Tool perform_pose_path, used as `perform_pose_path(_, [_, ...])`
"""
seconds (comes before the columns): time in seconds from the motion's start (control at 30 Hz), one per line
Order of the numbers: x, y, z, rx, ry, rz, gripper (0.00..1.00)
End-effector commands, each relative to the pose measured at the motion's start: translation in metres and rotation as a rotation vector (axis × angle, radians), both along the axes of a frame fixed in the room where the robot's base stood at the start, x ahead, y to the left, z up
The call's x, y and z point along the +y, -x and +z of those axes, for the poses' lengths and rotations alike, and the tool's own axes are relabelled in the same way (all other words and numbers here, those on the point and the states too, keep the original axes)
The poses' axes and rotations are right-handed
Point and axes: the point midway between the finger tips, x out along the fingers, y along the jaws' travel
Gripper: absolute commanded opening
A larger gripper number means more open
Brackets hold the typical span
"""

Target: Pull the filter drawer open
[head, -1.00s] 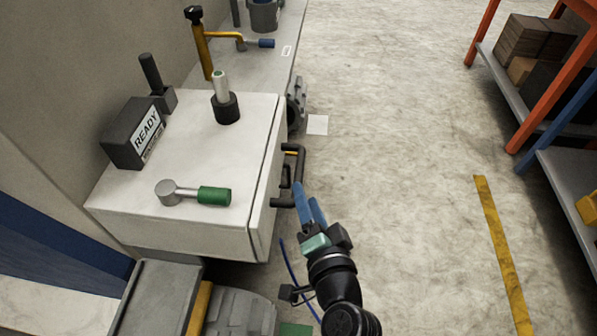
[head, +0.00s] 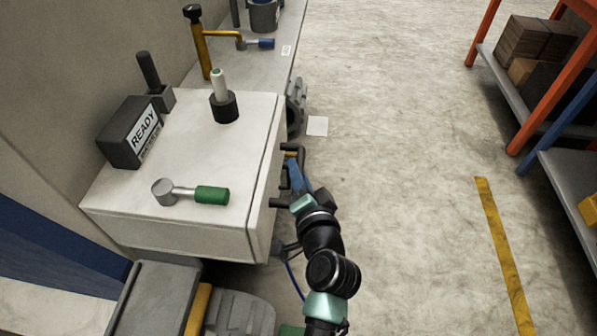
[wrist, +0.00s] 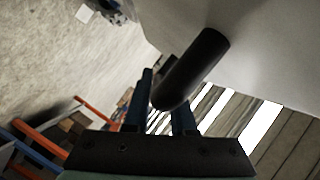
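The white filter drawer front (head: 264,185) is on the right side of a white cabinet in the head view and looks closed. Its black bar handle (head: 276,203) sticks out to the right, with its middle hidden behind my gripper. My gripper (head: 294,172), with blue fingers, is at the handle. In the wrist view, my fingers (wrist: 164,108) stand apart, and a black handle post (wrist: 192,70) reaches across between and in front of them. I cannot tell whether either finger touches it.
Orange and blue shelving (head: 528,85) is at the far right. The floor (head: 400,180) between is clear.

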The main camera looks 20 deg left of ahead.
Motion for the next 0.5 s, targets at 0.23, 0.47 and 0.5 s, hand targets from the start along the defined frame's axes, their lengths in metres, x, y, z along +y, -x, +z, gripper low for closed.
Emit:
perform_pose_path(0.23, [-0.0002,0.0002,0.0,0.0,0.0,0.0,0.0])
perform_pose_path(0.47, [-0.0003,0.0002,-0.0001,0.0,0.0,0.0,0.0])
perform_pose_path(0.5, [-0.0003,0.0002,-0.0001,0.0,0.0,0.0,0.0])
